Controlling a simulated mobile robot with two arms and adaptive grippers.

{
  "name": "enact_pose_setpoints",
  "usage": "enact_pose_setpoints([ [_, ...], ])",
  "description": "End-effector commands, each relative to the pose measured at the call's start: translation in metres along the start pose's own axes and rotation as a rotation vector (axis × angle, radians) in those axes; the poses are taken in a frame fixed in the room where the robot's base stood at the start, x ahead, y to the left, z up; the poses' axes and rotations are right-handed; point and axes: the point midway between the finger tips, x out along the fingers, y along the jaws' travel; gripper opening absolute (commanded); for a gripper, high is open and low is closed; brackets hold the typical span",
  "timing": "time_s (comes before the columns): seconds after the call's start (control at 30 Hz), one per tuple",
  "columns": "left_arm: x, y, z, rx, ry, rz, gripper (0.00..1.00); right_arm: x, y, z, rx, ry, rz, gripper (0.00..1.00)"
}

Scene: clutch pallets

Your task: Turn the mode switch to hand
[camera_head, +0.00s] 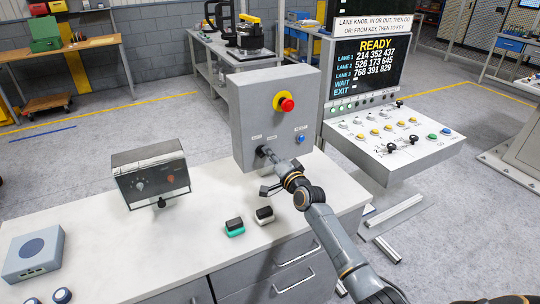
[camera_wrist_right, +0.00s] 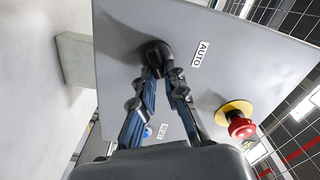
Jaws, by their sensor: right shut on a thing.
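The mode switch is a black knob (camera_wrist_right: 157,52) on the front of a grey control box (camera_head: 246,103). My right gripper (camera_wrist_right: 161,72) is shut on the knob, with one finger on each side of it. In the head view my right gripper (camera_head: 270,157) reaches the box's lower left part and largely hides the knob. An AUTO label (camera_wrist_right: 201,54) is beside the knob in the right wrist view. I cannot make out a HAND label. My left gripper is not in view.
The box also carries a red emergency button (camera_head: 287,104) on a yellow collar and a blue button (camera_head: 301,139). A dark-faced meter box (camera_head: 148,158) stands left on the white bench (camera_head: 130,245). A sloped console (camera_head: 392,135) stands at the right.

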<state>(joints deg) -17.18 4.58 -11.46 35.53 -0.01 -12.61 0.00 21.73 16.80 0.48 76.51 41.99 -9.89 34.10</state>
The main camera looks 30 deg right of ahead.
Motion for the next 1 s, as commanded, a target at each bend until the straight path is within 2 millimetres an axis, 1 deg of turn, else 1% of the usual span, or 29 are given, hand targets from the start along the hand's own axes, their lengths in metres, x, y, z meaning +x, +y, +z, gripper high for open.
enact_pose_setpoints([
  [0.47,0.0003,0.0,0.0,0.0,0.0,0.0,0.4,-0.0001,0.0007,0.0002,0.015,-0.001,0.001,0.0],
  [0.5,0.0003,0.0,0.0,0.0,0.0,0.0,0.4,-0.0001,0.0007,0.0002,0.015,0.0,0.001,0.2],
  [0.57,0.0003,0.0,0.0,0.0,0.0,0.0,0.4,-0.0001,0.0007,0.0002,0.015,0.0,0.001,0.32],
  [0.6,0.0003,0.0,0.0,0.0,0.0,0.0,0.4,-0.0001,0.0007,0.0002,0.014,0.0,0.001,0.35],
  [0.87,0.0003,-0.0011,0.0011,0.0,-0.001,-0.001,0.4,-0.0003,0.0006,0.0002,0.013,0.0,0.001,0.35],
  [1.0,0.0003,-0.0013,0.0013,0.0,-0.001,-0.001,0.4,-0.007,0.0016,0.0009,0.013,-0.001,0.002,0.35],
])
